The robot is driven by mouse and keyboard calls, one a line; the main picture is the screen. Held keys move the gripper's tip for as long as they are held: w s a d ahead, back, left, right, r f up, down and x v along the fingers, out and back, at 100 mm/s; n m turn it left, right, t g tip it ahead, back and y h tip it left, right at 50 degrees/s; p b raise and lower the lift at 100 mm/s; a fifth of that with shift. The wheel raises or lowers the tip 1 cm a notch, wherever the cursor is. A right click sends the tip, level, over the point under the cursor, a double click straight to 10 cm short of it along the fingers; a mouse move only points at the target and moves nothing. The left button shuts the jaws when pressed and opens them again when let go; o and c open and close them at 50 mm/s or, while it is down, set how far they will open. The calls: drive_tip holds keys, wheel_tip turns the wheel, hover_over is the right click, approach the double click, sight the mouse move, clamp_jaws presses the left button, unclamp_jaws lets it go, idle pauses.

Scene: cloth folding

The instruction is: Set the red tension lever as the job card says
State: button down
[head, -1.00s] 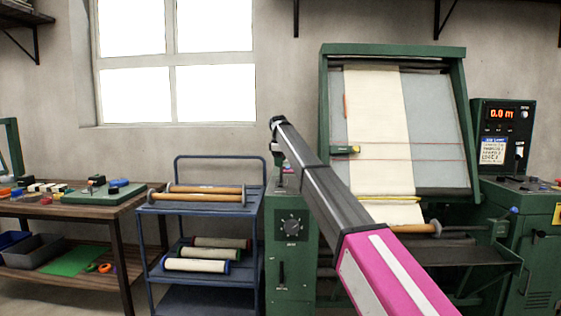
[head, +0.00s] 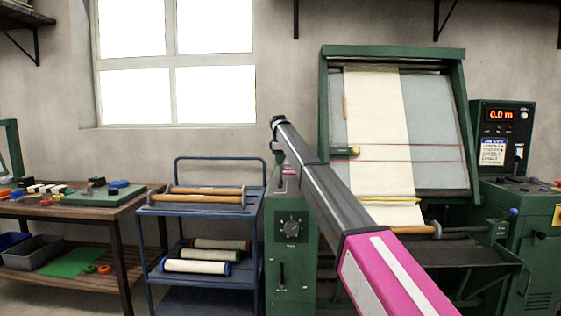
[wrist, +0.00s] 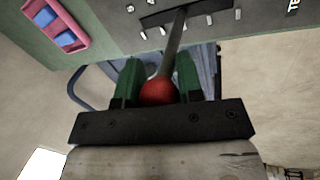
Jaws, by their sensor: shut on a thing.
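In the wrist view my gripper (wrist: 157,85) has its two green fingers on either side of the red ball knob (wrist: 157,91) of the tension lever and is shut on it. The lever's grey rod (wrist: 175,40) runs from the knob to a dark slot plate (wrist: 208,10) with several white marks along it. The rod meets the slot near its middle. A cut-off label starts with "TE". In the head view the job card (head: 493,151) hangs under a red display reading 0.0 m; its small text is not legible to me. The lever cannot be made out there.
A pink tray with blue pieces (wrist: 60,27) lies near the lever in the wrist view. The green control cabinet (head: 291,255) stands between the blue trolley (head: 160,209) with rollers and the green cloth machine (head: 458,90). A workbench (head: 50,209) is at left.

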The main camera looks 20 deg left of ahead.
drive_tip(key=w, duration=0.1)
drive_tip(key=w+a, duration=0.1)
drive_tip(key=w, duration=0.1)
drive_tip(key=shift+w+f, duration=0.1)
drive_tip(key=shift+w, duration=0.05)
drive_tip(key=c, duration=1.8)
unclamp_jaws()
drive_tip(key=shift+w+f, duration=0.25)
drive_tip(key=shift+w, duration=0.3)
drive_tip(key=o, duration=1)
drive_tip(key=shift+f, duration=0.15)
drive_tip(key=shift+o, duration=0.2)
drive_tip(key=shift+r, duration=0.2)
drive_tip(key=v, duration=1)
drive_tip(key=shift+r, duration=0.25)
drive_tip(key=shift+s, duration=0.2)
